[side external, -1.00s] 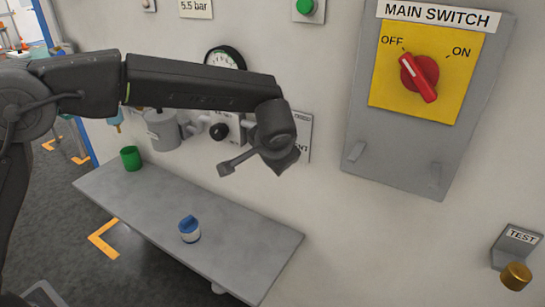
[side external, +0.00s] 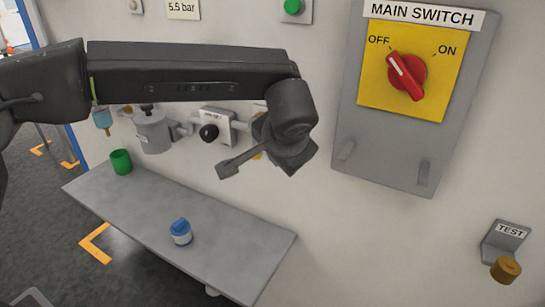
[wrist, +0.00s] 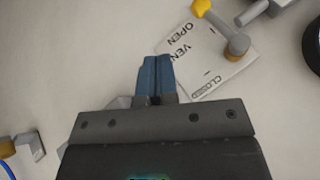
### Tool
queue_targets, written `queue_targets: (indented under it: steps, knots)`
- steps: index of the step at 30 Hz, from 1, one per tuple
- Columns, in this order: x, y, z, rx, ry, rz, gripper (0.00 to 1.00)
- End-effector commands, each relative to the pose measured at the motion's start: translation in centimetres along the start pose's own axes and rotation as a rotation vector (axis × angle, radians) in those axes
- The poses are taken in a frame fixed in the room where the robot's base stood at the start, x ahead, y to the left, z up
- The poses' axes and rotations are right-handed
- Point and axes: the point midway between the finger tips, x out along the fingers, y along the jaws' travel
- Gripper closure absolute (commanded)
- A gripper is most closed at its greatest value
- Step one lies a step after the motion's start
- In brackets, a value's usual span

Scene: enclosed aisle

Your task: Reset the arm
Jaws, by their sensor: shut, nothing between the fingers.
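My gripper (wrist: 157,78) is shut and empty. Its two blue fingers lie together in the wrist view, in front of the bare wall. They overlap or nearly overlap the lower-left edge of a white vent plate (wrist: 222,62) marked OPEN and CLOSED. A grey lever with a yellow knob (wrist: 202,8) is on that plate, just to the right of the fingers. In the side view my arm reaches across from the left, and my wrist hides most of the vent plate. The fingertips are not clear there.
A grey shelf (side external: 135,212) below holds a green cup (side external: 121,162) and a blue-topped container (side external: 181,232). To the right are the main switch (side external: 405,75), its white pointer toward OFF, and a brass TEST knob (side external: 505,270). A black-knobbed valve (side external: 209,132) is left of my wrist.

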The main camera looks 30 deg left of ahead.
Motion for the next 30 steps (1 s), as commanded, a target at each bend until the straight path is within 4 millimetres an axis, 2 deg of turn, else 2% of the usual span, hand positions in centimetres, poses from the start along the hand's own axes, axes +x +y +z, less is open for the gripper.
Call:
queue_targets:
  steps: [1,6,13,17,20,23,27,30]
  knots:
    - [-1.1,0.1,-0.1,0.0,0.005,0.002,1.0]
    - [-3.0,0.4,-0.1,0.0,0.002,0.001,1.0]
    - [-3.8,0.4,-0.1,0.0,-0.001,0.0,1.0]
    - [-4.0,-1.2,0.6,-0.009,-0.009,0.016,1.0]
    - [-4.3,-4.3,2.2,-0.029,-0.03,0.051,1.0]
    - [-4.8,-8.0,5.2,-0.061,-0.053,0.103,1.0]
    - [-5.6,-12.1,10.3,-0.114,-0.072,0.179,1.0]
    - [-6.1,-14.1,14.4,-0.16,-0.074,0.229,1.0]
